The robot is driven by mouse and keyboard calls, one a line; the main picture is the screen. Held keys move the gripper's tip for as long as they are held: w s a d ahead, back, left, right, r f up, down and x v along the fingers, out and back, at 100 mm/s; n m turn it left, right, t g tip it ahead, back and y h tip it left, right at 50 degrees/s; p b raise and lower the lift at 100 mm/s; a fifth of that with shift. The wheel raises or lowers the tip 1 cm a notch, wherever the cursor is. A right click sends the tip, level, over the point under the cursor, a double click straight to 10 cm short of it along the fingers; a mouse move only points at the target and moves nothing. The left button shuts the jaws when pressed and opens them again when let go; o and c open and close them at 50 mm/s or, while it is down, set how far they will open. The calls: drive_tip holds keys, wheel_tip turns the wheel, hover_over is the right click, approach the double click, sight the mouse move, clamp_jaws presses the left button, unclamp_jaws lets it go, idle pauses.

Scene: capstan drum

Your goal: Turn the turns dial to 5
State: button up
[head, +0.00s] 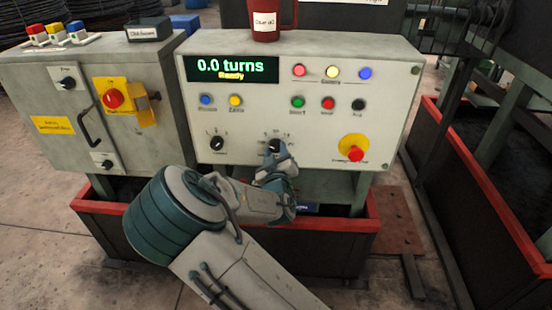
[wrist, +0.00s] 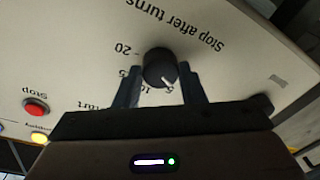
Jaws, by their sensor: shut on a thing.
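The turns dial (wrist: 159,64) is a round black knob in the wrist view, under the upside-down label "Stop after turns". A 20 mark and part of other numbers show around it. Its white pointer line points to the lower right in this view, near a partly hidden number that looks like 5. My gripper (wrist: 160,82) has one finger on each side of the knob and is shut on it. In the head view the dial (head: 274,146) shows as a small dark knob on the panel's lower middle, partly covered by my gripper (head: 277,158).
The display (head: 231,68) reads "0.0 turns" and "Ready". Another black knob (head: 217,143) is left of the dial. A red emergency button (head: 355,154) on yellow is to the right. Coloured buttons sit above. A red mug (head: 265,18) stands on the panel top.

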drive_tip(key=shift+f+m+b, duration=0.1)
drive_tip(key=shift+m+b, duration=1.65)
drive_tip(key=shift+m, duration=0.25)
drive_tip(key=shift+h, duration=0.3)
drive_tip(key=o, duration=1)
drive_tip(key=shift+s, duration=0.1)
drive_tip(key=s+p, duration=0.2)
drive_tip(key=s, duration=1.1)
drive_tip(key=shift+s+d+f+p, duration=0.25)
drive_tip(key=shift+s+f+p, duration=0.1)
drive_tip(key=shift+f+p, duration=0.1)
